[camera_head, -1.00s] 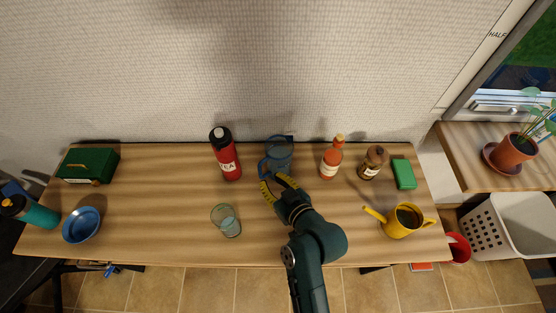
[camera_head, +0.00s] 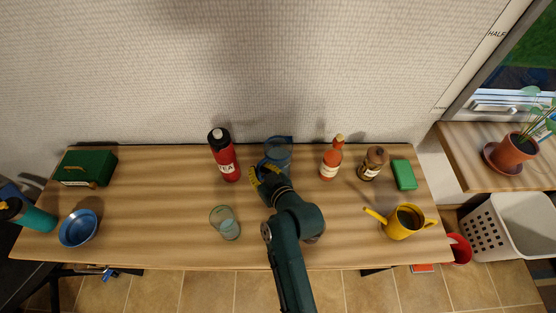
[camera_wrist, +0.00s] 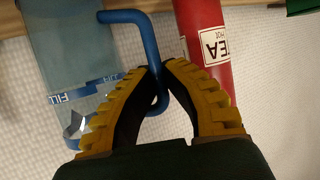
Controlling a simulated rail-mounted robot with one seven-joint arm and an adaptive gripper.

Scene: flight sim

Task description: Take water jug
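The water jug (camera_head: 279,148) is a clear bluish jug with a blue rim and handle, standing at the back middle of the wooden table. In the wrist view the jug (camera_wrist: 70,50) fills the upper left, with printed "FILL" lettering, and its blue handle (camera_wrist: 148,40) runs between my fingers. My gripper (camera_head: 262,171) is at the jug's left front side. In the wrist view my gripper (camera_wrist: 162,66) has its yellow-ridged fingertips drawn close together on the handle. Part of the jug's lower body is hidden by my gripper in the head view.
A red TEA bottle (camera_head: 225,158) stands close left of the jug. An orange-red bottle (camera_head: 331,160) and a brown jar (camera_head: 373,163) stand to the right. A glass (camera_head: 225,223) is in front left, a yellow watering can (camera_head: 403,222) at the right.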

